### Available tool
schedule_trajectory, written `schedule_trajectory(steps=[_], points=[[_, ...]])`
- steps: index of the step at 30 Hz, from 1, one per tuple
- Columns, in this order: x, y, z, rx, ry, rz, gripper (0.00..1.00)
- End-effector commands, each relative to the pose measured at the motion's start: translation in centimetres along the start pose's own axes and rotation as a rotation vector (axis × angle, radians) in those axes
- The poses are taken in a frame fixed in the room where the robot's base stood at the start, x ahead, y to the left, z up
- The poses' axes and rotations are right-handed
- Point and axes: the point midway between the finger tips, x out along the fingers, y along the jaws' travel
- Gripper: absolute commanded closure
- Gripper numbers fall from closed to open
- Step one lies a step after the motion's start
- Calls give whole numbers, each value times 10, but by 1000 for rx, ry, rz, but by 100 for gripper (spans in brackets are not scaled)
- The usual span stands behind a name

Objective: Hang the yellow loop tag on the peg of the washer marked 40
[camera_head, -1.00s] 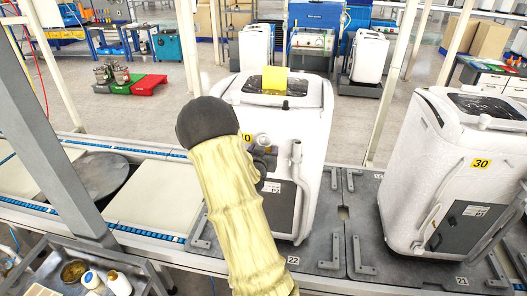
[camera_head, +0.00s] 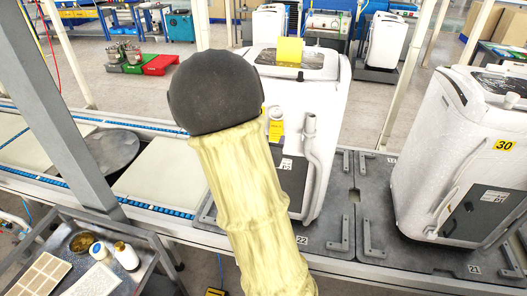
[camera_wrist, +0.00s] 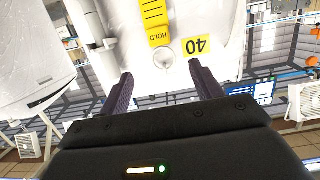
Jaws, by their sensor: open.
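The white washer marked 40 (camera_head: 318,110) stands in the middle of the body view, partly behind my arm. Its yellow 40 label (camera_wrist: 200,45) shows upside down in the wrist view. The yellow tag (camera_wrist: 155,14), printed HOLD, lies against the washer's front beside a pale round peg end (camera_wrist: 163,52). It also shows in the body view (camera_head: 277,130). The tag's text end is close to the peg; I cannot tell whether its loop is around the peg. My gripper (camera_wrist: 163,86) is open and empty, its fingers spread short of the peg and apart from the tag.
A yellow card (camera_head: 289,51) is on top of washer 40. A washer marked 30 (camera_head: 445,150) stands to the right on the same line. A cart with bottles (camera_head: 126,256) is at the lower left.

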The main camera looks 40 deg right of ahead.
Motion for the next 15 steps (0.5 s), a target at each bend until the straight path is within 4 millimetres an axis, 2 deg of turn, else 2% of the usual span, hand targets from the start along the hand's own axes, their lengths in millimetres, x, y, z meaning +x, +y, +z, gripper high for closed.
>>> schedule_trajectory(steps=[3,15], points=[[-20,-1,2,1,1,-5,35],[-46,0,1,1,1,-2,35]])
